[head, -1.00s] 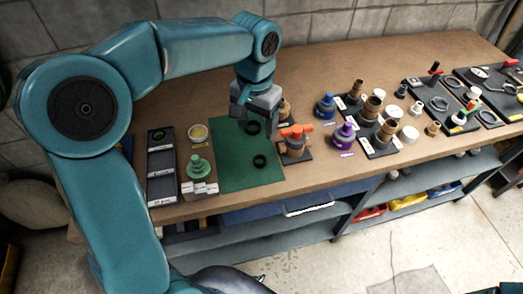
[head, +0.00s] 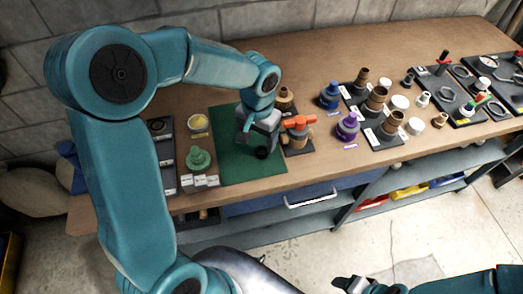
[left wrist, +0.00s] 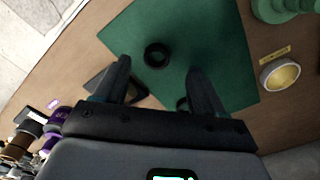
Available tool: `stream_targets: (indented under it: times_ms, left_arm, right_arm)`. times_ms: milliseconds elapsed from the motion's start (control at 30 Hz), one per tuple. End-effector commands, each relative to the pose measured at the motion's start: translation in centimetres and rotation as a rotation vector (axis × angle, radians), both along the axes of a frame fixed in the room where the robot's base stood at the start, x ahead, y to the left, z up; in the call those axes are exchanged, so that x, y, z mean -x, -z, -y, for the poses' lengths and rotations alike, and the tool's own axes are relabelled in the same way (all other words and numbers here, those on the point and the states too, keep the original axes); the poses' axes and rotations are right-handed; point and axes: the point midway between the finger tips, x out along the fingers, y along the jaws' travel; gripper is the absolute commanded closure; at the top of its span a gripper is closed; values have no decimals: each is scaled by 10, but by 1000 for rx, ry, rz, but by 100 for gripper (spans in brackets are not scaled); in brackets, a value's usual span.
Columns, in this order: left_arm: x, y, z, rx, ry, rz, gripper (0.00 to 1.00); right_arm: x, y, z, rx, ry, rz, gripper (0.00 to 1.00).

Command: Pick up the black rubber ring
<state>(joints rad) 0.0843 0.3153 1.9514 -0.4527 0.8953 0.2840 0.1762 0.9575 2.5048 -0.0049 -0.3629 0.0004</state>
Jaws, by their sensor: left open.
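A black rubber ring (head: 262,153) lies flat on the green mat (head: 238,172) on the workbench. My left gripper (head: 257,146) is open and above the mat, close to this ring. In the left wrist view the ring (left wrist: 157,55) shows just beyond and between the two open fingertips (left wrist: 160,68), with nothing gripped. A second black ring (left wrist: 182,103) is partly hidden behind one finger in that view; the gripper hides it in the head view. My right gripper (head: 354,285) shows dark at the bottom edge, away from the bench; its jaws are unclear.
An orange-handled valve (head: 299,136) stands close right of the mat. A green stepped part (head: 198,160) and a yellow-filled tin (head: 197,122) stand left of it. Purple and brown fittings stand further right. The mat's near part is clear.

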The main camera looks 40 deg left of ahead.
Motion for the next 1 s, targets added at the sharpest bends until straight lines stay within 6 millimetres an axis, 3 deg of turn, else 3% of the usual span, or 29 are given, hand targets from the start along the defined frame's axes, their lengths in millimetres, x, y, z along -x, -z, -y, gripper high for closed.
stream_targets:
  times_ms: [300, 567, 667, 767, 1000]
  left_arm:
    - [-3, 46, 4, 0, 0, -4, 30]
    - [-4, 50, 3, 0, 0, -1, 30]
    - [-4, 50, 3, 0, 0, -1, 56]
    - [-4, 50, 3, 0, 0, -1, 89]
    - [-4, 50, 3, 0, 0, -1, 89]
  right_arm:
    - [0, -6, 0, 0, 0, 0, 42]
    - [0, -6, 0, 0, 0, 0, 42]
    - [0, -6, 0, 0, 0, 0, 42]
    - [0, -6, 0, 0, 0, 0, 42]
    - [0, -6, 0, 0, 0, 0, 42]
